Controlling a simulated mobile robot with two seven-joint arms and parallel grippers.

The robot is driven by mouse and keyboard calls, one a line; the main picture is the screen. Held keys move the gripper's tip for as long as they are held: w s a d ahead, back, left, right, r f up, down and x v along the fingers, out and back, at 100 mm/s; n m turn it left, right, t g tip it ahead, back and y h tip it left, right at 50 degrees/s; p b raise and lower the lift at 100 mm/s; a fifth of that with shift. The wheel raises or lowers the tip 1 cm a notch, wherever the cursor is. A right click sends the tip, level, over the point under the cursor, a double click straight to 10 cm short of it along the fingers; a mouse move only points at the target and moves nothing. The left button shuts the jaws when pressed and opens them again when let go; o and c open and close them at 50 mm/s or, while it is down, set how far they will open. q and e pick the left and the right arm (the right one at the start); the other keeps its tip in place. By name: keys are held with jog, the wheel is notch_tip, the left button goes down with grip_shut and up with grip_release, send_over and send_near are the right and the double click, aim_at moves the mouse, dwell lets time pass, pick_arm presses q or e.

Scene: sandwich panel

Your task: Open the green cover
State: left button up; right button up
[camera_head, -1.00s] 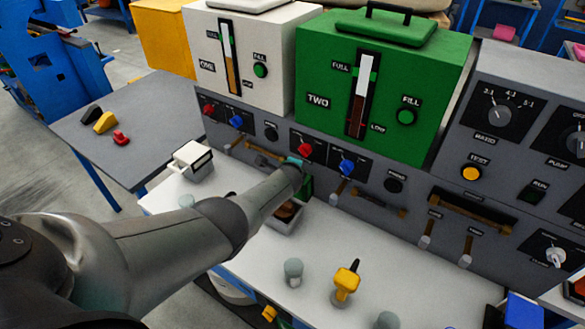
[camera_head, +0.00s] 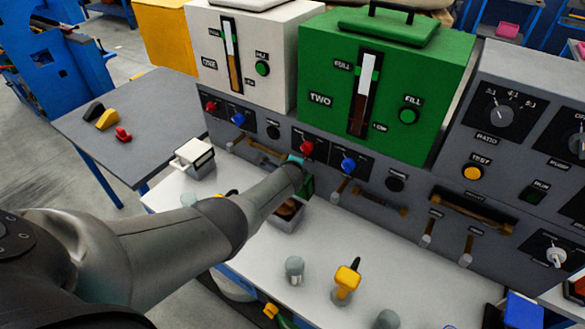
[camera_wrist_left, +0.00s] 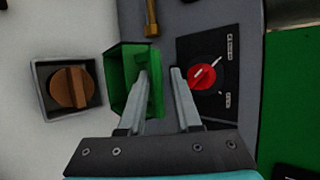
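The green cover (camera_wrist_left: 128,78) stands raised like an open box lid beside a small grey housing (camera_wrist_left: 70,112) with a brown knob (camera_wrist_left: 70,88), which it leaves exposed. In the head view a bit of the cover (camera_head: 308,187) shows past my arm's end, by the housing (camera_head: 286,225) on the white bench. My left gripper (camera_wrist_left: 161,76) is open, with a gap between its fingers. Its left finger overlaps the cover's right part in the left wrist view; I cannot tell whether they touch. My right gripper is not in view.
A red knob (camera_wrist_left: 203,77) on a black plate is close to the right finger. The grey panel with levers and dials rises behind. A green tank (camera_head: 420,110) and a white tank (camera_head: 278,45) stand above. A yellow-topped plunger (camera_head: 346,282) and grey cylinder (camera_head: 295,269) stand nearer.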

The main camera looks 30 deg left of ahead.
pick_arm(q)
jog(key=p+v, duration=0.7)
jog(key=v, duration=0.8)
